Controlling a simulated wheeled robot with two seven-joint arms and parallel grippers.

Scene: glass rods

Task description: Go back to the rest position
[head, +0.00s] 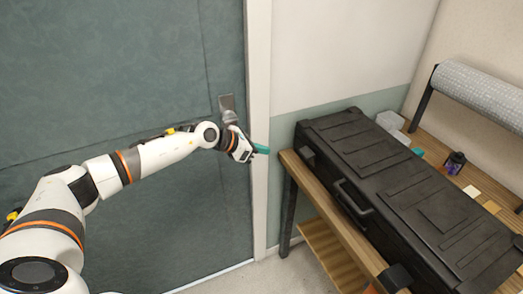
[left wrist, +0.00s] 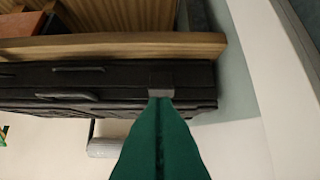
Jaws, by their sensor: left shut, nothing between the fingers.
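My left arm reaches from the left across the head view, in front of a grey-green door. My left gripper (head: 262,149) has teal fingers and is beside the white door frame, left of the table. In the left wrist view its green fingers (left wrist: 160,118) are closed together with nothing between them. They appear in front of the black case, and I cannot tell the distance between them.
A long black case (head: 400,190) lies on a wooden table (head: 335,221) at the right. Behind it are a dark bottle (head: 454,162) and a grey roll (head: 480,92) on a stand. The door (head: 110,110) fills the left. Some floor shows between door and table.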

